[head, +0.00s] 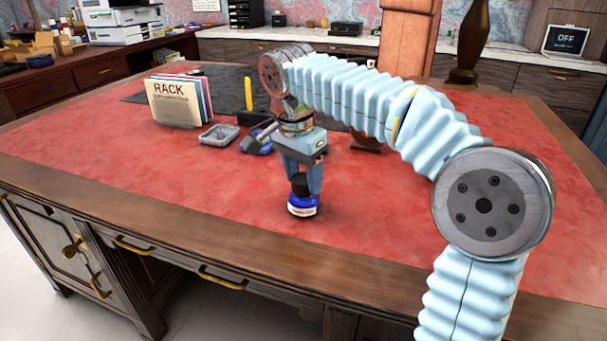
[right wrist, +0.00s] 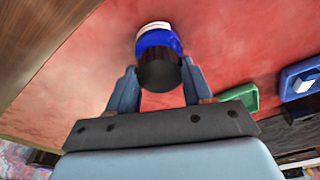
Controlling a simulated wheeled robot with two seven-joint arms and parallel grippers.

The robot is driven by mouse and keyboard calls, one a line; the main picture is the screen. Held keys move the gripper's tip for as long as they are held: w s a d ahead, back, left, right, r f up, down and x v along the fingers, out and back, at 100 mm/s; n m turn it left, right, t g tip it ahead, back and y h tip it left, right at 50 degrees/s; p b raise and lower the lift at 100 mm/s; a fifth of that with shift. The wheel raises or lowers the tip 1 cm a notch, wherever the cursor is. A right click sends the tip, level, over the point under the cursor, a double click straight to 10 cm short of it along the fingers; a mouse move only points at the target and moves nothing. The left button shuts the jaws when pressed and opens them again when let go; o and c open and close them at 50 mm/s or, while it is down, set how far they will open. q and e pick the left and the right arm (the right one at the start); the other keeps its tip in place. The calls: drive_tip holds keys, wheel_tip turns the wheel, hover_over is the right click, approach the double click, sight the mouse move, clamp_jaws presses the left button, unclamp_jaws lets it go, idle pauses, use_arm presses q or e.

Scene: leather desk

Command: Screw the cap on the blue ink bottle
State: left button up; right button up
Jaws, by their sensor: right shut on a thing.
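The blue ink bottle (head: 303,208) stands upright on the red leather desk top, with a pale label on its front. A black cap (head: 300,184) sits at the bottle's neck; whether it is threaded on cannot be told. My right gripper (head: 302,188) points down from above with its fingers shut on the cap. In the right wrist view the black cap (right wrist: 159,71) is between the two blue fingers, with the blue bottle (right wrist: 157,40) beyond it. My left gripper is not in view.
A file rack (head: 172,103) with folders stands at the left on the desk (head: 100,150). A grey tray (head: 219,134) and a blue item (head: 257,142) lie behind my gripper. The desk top is clear left and right of the bottle.

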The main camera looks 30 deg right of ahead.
drive_tip(key=m, duration=0.4)
drive_tip(key=shift+g, duration=0.3)
drive_tip(key=m, duration=0.2)
drive_tip(key=shift+w+m, duration=0.1)
drive_tip(key=shift+m, duration=0.2)
drive_tip(key=shift+m+g, duration=0.4)
drive_tip(key=shift+m, duration=0.3)
drive_tip(key=m, duration=0.4)
